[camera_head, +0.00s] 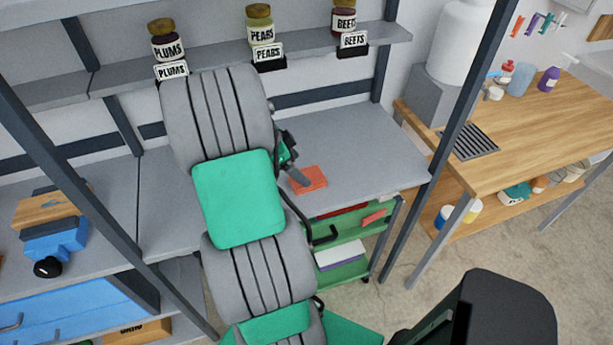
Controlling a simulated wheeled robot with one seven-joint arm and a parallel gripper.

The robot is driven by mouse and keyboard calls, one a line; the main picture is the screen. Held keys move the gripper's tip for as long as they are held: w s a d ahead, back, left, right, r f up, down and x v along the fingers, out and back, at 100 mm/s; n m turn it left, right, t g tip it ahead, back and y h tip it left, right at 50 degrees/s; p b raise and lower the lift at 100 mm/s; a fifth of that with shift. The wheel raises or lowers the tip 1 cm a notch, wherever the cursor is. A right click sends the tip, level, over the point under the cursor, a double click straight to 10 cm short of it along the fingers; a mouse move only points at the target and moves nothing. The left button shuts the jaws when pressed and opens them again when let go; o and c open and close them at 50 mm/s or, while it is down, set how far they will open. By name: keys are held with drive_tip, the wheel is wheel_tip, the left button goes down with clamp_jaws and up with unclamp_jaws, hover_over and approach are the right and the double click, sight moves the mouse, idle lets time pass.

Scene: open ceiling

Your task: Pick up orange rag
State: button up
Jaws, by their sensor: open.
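The orange rag (313,182) lies flat on the grey shelf, right of my arm. The gripper is open and holds nothing that I can see. Much of it is hidden behind my grey and green arm links, and I cannot tell whether it touches the rag.
The grey shelf (365,150) is clear right of the rag. Jars of plums (163,45), pears (261,30) and beets (345,20) stand on the upper shelf. A dark post (455,110) rises at the right. A green cart (345,235) stands below; a wooden table (540,125) is farther right.

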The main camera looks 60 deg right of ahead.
sight(307, 175)
drive_tip(key=p+x, duration=0.2)
drive_tip(key=x, duration=0.3)
drive_tip(key=shift+s+f, duration=0.2)
drive_tip(key=shift+s, duration=0.05)
drive_tip(key=shift+d+f, duration=0.1)
drive_tip(key=shift+f, duration=0.2)
drive_tip(key=shift+f, duration=0.1)
drive_tip(key=c, duration=1.4)
drive_tip(key=shift+c, duration=0.2)
drive_tip(key=shift+r, duration=0.25)
wheel_tip(307, 175, up, 3)
drive_tip(key=shift+w+f+b, duration=0.1)
drive_tip(key=shift+b, duration=1)
drive_tip(key=a+r, duration=0.2)
drive_tip(key=r, duration=0.1)
drive_tip(key=a+r, duration=0.1)
drive_tip(key=a, duration=0.1)
drive_tip(key=shift+w+r+b, duration=0.3)
drive_tip(key=shift+w+b, duration=0.1)
drive_tip(key=a+r, duration=0.1)
drive_tip(key=a, duration=0.2)
drive_tip(key=w+a+r+b, duration=0.1)
drive_tip(key=a+r, duration=0.1)
drive_tip(key=a, duration=0.1)
drive_tip(key=a+r, duration=0.2)
drive_tip(key=a, duration=0.2)
drive_tip(key=shift+w+r+b, duration=0.2)
drive_tip(key=shift+b, duration=0.15)
drive_tip(key=shift+c, duration=0.2)
